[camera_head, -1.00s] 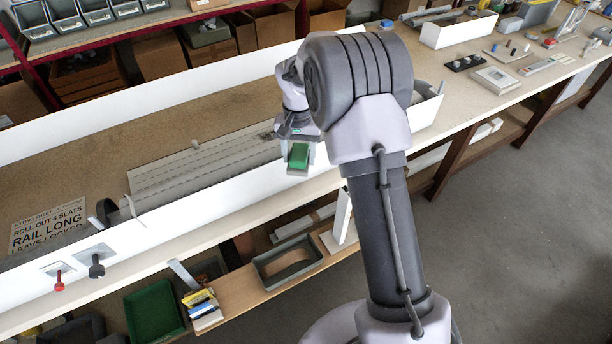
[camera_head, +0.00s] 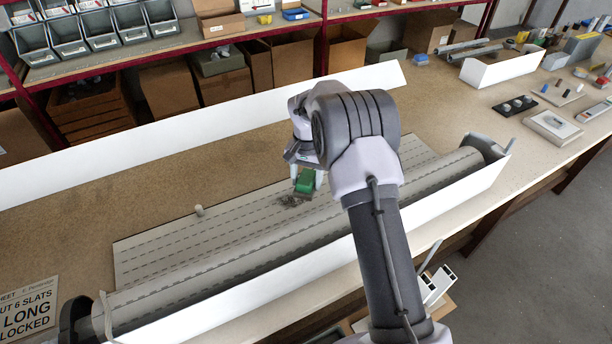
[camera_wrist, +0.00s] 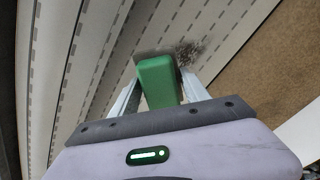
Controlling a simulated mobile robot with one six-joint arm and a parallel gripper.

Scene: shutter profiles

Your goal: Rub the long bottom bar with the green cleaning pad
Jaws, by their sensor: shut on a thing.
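My gripper (camera_head: 308,177) is shut on the green cleaning pad (camera_head: 304,184), which also shows between the two fingers in the wrist view (camera_wrist: 158,80). The pad is over the flat grey slatted curtain (camera_head: 190,238), close to a dark speckled smudge (camera_head: 289,201). In the wrist view the smudge (camera_wrist: 188,52) lies just beyond the pad, near the curtain's edge by the brown bench top. The long bottom bar appears to be the plain strip along that edge (camera_wrist: 228,38). I cannot tell whether the pad touches the surface.
The rolled part of the shutter (camera_head: 260,248) runs along the bench behind a white front board (camera_head: 420,218). A long white board (camera_head: 200,125) stands at the back. A small peg (camera_head: 199,210) stands near the curtain's far edge.

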